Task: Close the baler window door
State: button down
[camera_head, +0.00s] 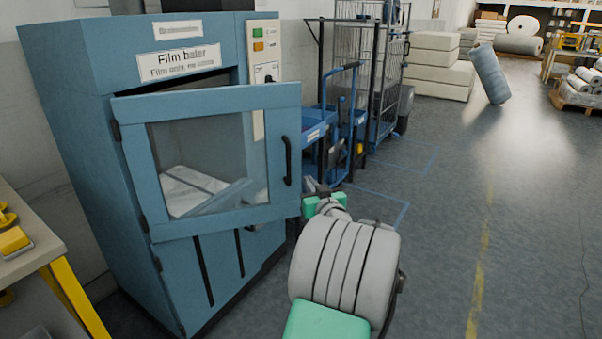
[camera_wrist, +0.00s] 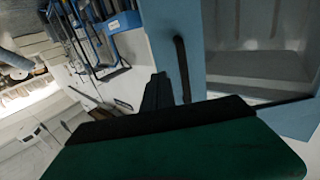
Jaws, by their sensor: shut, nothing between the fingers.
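The blue baler (camera_head: 80,120) stands at the left, with a "Film baler" label. Its window door (camera_head: 133,165) has a blue frame and a clear pane and stands partly open, its free right edge swung out from the body. A dark handle (camera_head: 287,160) is on the door's right side; it also shows in the wrist view (camera_wrist: 182,68). White film is visible through the pane. My gripper (camera_head: 318,190) is just right of the door's lower right edge, below the handle. Its dark fingers (camera_wrist: 157,92) are shut and empty beside the handle; contact with the door cannot be told.
A control panel (camera_head: 265,50) is on the baler's upper right. Blue carts (camera_head: 335,125) and a wire cage trolley (camera_head: 385,60) stand behind. A table (camera_head: 25,250) with yellow legs is at the lower left. The floor at right (camera_head: 450,190) is clear.

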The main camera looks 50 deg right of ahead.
aim_at(298, 166)
jog(key=x, duration=0.8)
